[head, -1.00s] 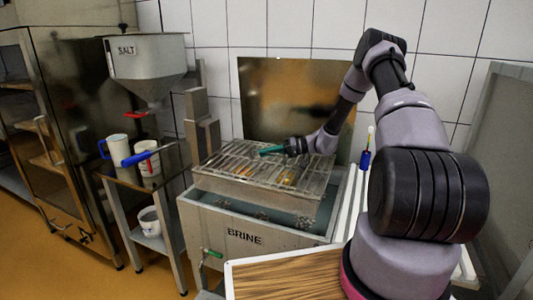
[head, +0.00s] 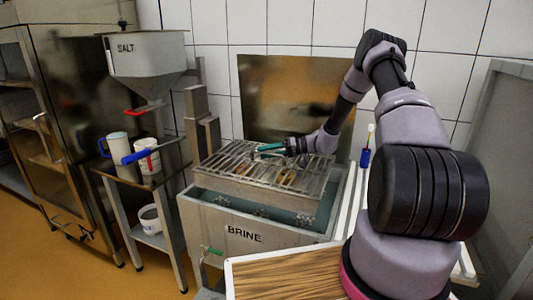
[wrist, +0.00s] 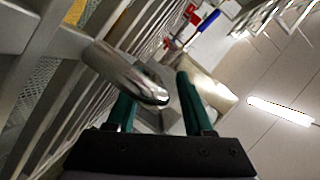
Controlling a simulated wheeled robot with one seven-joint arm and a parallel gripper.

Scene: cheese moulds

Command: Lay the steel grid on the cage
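The steel grid (head: 232,160) lies flat over the top of the cage (head: 262,193), which sits in the brine tank (head: 230,225). Yellowish shapes show through the bars. My gripper (head: 262,151) is at the far middle part of the grid, just over its bars. In the wrist view my gripper (wrist: 158,98) has its two teal fingers spread apart. A rounded shiny steel handle (wrist: 128,75) lies by the left finger and reaches into the gap. The grid's bars run along the left of that view. Whether a finger touches the handle is not clear.
A salt hopper (head: 150,65) and a side table with a jug (head: 116,145) and a cup (head: 146,156) stand on the left. A steel post (head: 200,120) rises beside the tank. A wooden board (head: 290,275) is in front. A tall steel panel (head: 295,100) stands behind.

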